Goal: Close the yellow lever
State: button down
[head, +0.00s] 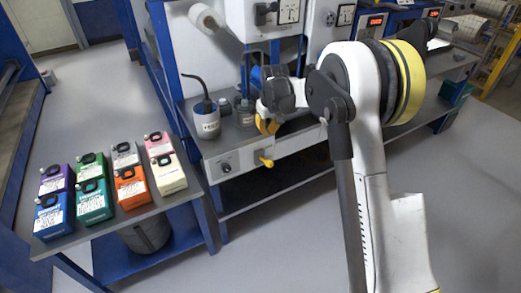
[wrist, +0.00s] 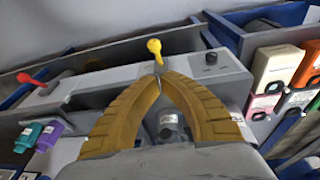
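The yellow lever (head: 266,161) sticks out from the front face of the grey machine bench, right of a black knob. In the wrist view the yellow lever (wrist: 155,50) stands just beyond my fingertips, its round knob pointing up in the picture. My gripper (head: 267,125) is above the lever in the head view. In the wrist view the yellow fingers of my gripper (wrist: 160,77) bend together and their tips meet or nearly meet. Nothing shows between the tips. A small gap appears between them and the lever, but contact at its base is hard to judge.
A side table at left holds several coloured cartons (head: 131,186). A red lever (wrist: 32,81) is at left in the wrist view. The floor (head: 450,190) at right is clear.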

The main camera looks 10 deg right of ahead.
jog(key=w+f, duration=0.2)
jog(key=f, duration=0.1)
jog(key=shift+w+a+f+p, duration=0.2)
jog(key=shift+a+f+p, duration=0.1)
jog(key=shift+a, duration=0.1)
jog(key=b, duration=0.5)
send_near(266, 162)
jog(key=x, duration=0.3)
jog(key=w+x, duration=0.1)
jog(key=x, duration=0.3)
jog(key=shift+w+f, duration=0.1)
jog(key=shift+f, duration=0.05)
